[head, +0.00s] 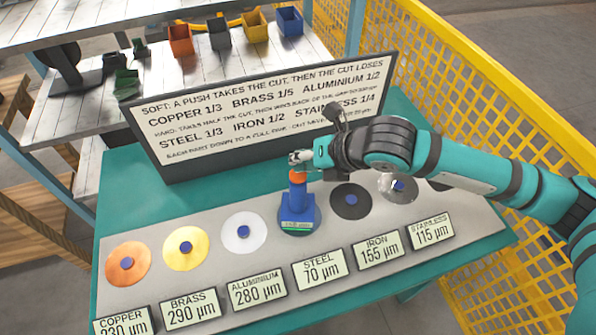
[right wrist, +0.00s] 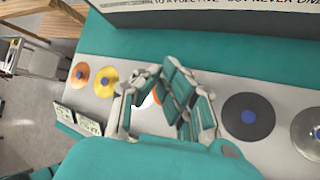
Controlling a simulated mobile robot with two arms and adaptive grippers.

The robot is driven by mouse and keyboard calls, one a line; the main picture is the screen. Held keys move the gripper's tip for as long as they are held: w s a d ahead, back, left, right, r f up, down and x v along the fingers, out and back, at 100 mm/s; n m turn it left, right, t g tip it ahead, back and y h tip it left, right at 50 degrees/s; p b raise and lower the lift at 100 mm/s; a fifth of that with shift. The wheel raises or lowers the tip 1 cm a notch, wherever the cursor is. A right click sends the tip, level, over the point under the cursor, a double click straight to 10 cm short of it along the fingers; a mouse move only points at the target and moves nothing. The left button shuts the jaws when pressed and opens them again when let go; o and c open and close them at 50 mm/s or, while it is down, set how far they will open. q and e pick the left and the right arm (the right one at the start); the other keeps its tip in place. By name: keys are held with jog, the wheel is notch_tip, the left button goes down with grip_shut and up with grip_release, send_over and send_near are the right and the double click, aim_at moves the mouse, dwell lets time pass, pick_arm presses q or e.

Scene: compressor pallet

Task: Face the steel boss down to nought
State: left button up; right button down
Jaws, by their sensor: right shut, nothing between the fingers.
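A blue tool (head: 298,207) with an orange top (head: 298,176) stands upright at the steel place, covering most of the disc there. The steel card (head: 320,270) reads 70 µm. My right gripper (head: 300,158) is shut and empty, just above the orange top; I cannot tell whether it touches. In the right wrist view the fingers (right wrist: 163,88) come together over the tool, with a bit of orange (right wrist: 155,97) showing between them. The board (head: 265,115) behind reads "STEEL 1/3". My left gripper is not in view.
Copper (head: 115,272), brass (head: 178,262) and aluminium (head: 254,245) discs lie left of the tool. The dark iron disc (head: 340,210) and a grey stainless disc (head: 410,191) lie right. A yellow mesh fence (head: 480,95) runs along the right. Bins stand on a rear shelf.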

jog(key=shift+f+b, duration=0.3)
jog(key=shift+f, duration=0.6)
dwell(0.8)
jog(key=shift+r, duration=0.1)
jog(key=shift+r+p, duration=1.1)
jog(key=shift+p, duration=0.15)
jog(key=shift+r, duration=0.1)
notch_tip(320, 180, up, 5)
jog(key=p, duration=0.5)
dwell(0.8)
